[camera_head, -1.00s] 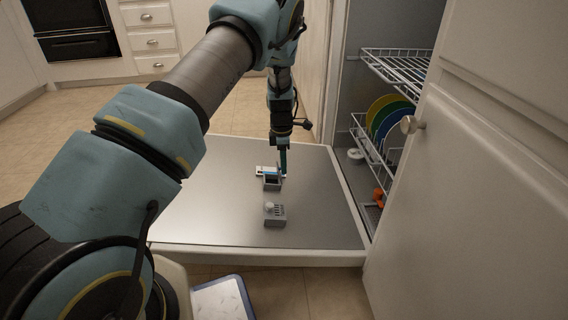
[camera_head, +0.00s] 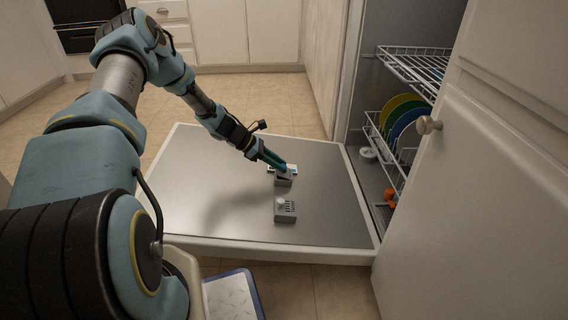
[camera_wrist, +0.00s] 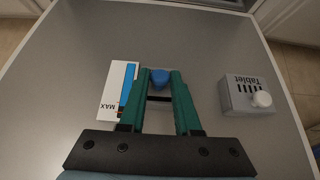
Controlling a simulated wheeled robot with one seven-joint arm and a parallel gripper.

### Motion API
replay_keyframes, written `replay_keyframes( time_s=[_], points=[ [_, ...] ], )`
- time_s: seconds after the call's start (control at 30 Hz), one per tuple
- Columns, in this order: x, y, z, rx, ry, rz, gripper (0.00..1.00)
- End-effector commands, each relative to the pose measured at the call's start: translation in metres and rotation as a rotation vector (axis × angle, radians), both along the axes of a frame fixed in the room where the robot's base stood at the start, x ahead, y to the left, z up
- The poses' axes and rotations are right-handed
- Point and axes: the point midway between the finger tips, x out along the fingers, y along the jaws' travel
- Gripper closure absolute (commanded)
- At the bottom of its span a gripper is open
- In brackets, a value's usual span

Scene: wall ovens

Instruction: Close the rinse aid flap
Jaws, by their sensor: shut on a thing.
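The rinse aid dispenser (camera_head: 284,182) is a small grey box on the inside of the lowered dishwasher door. In the wrist view, its white label strip (camera_wrist: 112,88), marked MAX with a blue band, lies left of the fingers. My gripper (camera_head: 289,169) reaches down to the dispenser at a slant. In the wrist view, my gripper's (camera_wrist: 161,76) teal fingers stand on both sides of a rounded blue part (camera_wrist: 160,78) and are shut on it. The fingers hide much of the dispenser. I cannot clearly make out the flap or how far it stands open.
The grey tablet compartment (camera_head: 285,211) with a round knob sits nearer the door's front edge. The rest of the metal door (camera_head: 215,190) is clear. Racks with coloured plates (camera_head: 400,118) stand at the right, behind a white cabinet door (camera_head: 485,200).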

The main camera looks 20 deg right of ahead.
Motion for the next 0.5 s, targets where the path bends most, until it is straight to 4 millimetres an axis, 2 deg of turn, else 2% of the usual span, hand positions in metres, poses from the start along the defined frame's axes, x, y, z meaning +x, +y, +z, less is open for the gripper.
replay_keyframes(
  time_s=[0.2,0.5],
  points=[
    [0.003,0.008,-0.011,-0.156,0.050,0.005,1.00],
    [0.005,0.012,-0.018,-0.283,0.090,0.002,1.00]
  ],
)
